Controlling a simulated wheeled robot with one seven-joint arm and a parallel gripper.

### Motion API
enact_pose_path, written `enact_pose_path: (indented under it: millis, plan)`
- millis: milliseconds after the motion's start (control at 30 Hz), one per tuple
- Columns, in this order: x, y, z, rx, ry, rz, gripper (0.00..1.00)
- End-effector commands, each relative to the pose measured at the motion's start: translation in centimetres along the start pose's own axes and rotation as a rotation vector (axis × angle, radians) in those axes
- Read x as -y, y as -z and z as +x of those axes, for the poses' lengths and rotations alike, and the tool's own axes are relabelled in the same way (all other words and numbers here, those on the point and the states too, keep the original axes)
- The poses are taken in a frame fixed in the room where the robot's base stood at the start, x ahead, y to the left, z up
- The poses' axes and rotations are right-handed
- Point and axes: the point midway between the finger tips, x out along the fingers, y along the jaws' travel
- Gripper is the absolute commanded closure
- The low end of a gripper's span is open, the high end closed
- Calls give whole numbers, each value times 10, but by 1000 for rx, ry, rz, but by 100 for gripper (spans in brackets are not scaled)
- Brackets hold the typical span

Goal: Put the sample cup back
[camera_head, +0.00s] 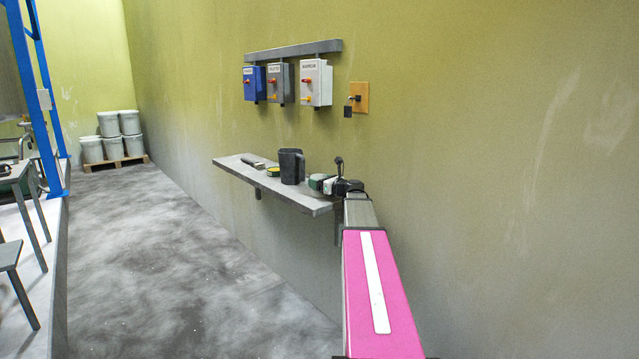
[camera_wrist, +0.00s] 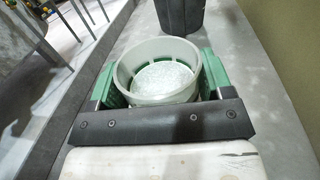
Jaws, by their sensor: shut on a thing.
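The sample cup (camera_wrist: 124,72) is a pale, round, open cup with whitish material inside. In the wrist view it sits between the two green fingers of my gripper (camera_wrist: 160,80), which is shut on it. In the head view my gripper (camera_head: 322,184) is at the near right end of the grey wall shelf (camera_head: 232,165), to the right of a black jug (camera_head: 291,167). I cannot tell whether the cup's base touches the shelf. The cup's lower part is hidden by my gripper.
The black jug also shows just beyond the cup in the wrist view (camera_wrist: 181,14). A yellow-and-dark round item (camera_head: 273,171) and a dark flat item (camera_head: 252,162) lie farther left on the shelf. Switch boxes (camera_head: 316,83) hang above. The floor left of the shelf is clear.

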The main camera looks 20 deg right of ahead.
Motion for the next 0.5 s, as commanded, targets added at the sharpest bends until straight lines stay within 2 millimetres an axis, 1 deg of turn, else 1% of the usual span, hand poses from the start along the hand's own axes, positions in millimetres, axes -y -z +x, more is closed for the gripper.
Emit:
enact_pose_path:
  millis: [67, 100, 133, 167, 500]
  plan:
    - [0, 2, 0, 0, 0, 1, 61]
    - [0, 2, 0, 0, 0, 0, 17]
    - [0, 2, 0, 0, 0, 0, 7]
    - [0, 2, 0, 0, 0, 0, 2]
    - [0, -1, 0, 0, 0, 0, 2]
